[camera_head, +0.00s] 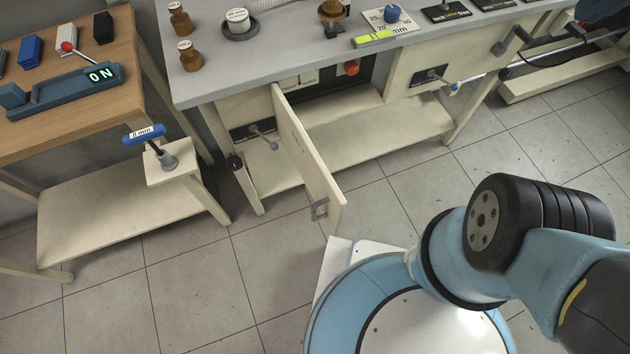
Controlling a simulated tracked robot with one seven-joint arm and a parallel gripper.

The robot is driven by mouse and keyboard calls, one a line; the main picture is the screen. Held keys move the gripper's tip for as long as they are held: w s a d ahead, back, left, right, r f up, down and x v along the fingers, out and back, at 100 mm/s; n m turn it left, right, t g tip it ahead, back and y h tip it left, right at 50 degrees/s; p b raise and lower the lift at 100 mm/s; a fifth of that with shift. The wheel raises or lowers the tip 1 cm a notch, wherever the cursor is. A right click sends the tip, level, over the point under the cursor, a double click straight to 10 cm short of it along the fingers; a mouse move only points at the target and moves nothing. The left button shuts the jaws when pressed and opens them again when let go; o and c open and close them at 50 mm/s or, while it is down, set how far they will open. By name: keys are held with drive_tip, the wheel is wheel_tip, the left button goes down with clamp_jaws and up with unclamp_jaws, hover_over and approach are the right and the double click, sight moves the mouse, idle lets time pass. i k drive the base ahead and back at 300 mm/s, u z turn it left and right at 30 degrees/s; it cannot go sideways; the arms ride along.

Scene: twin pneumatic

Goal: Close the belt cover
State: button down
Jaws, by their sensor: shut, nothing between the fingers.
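A cream hinged panel, which looks like the belt cover (308,160), stands open below the front of the grey-topped bench. It sticks out from the bench towards me, with a metal latch (319,209) near its free lower end. Part of this opening is hidden by the panel. My blue and black arm is at the lower right, apart from the panel in the picture. My gripper is outside the view.
A wooden table (110,60) at the left holds coloured blocks and a blue device reading "ON". A blue-handled "6 mm" tool (144,135) stands on a small bracket. Tiled floor (190,285) is free left of the panel.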

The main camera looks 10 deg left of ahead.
sight(329, 199)
drive_tip(key=u, duration=0.15)
drive_tip(key=k, duration=0.8)
drive_tip(key=u, duration=2.05)
drive_tip(key=k, duration=0.25)
drive_tip(key=z, duration=0.45)
